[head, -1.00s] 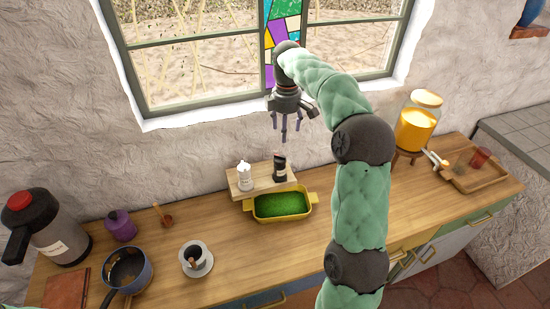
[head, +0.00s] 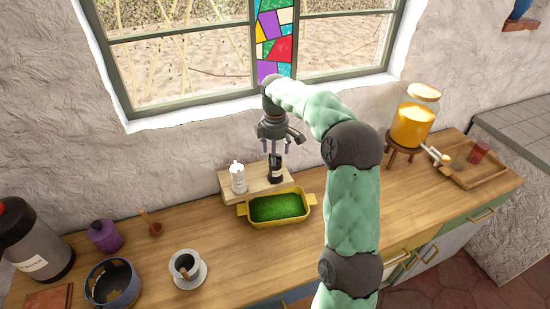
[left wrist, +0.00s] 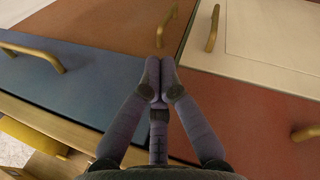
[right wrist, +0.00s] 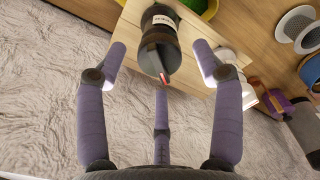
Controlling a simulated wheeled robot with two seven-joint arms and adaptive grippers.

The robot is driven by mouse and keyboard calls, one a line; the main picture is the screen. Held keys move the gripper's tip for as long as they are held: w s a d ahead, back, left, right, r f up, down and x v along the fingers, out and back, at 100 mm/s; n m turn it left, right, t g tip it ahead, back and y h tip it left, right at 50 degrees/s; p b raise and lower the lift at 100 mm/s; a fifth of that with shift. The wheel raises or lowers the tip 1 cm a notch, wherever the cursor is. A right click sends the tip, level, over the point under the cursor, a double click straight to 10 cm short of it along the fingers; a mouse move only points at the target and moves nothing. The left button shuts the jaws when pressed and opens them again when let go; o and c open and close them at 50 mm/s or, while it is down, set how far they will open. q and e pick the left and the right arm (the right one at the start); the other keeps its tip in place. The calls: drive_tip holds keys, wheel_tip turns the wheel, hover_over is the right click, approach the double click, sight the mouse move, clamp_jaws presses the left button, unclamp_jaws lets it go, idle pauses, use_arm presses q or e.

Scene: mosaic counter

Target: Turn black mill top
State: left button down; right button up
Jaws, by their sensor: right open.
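The black mill (head: 275,172) stands upright on a small wooden stand (head: 258,184) at the back of the counter, beside a white mill (head: 238,178). My right gripper (head: 275,148) is open and points down just above the black mill. In the right wrist view, the black mill (right wrist: 162,38) shows between the spread fingers of my right gripper (right wrist: 160,62), with no clear contact. Its label faces away from the third finger. My left gripper (left wrist: 160,72) is shut and empty in front of the cabinet fronts in the left wrist view. It is not in the head view.
A yellow tray with green filling (head: 278,208) stands in front of the stand. A juice dispenser (head: 414,121) stands right. The wall is close behind.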

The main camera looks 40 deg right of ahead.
drive_tip(key=shift+f, duration=1)
drive_tip(key=c, duration=1.2)
drive_tip(key=shift+o, duration=0.2)
drive_tip(key=shift+r, duration=0.1)
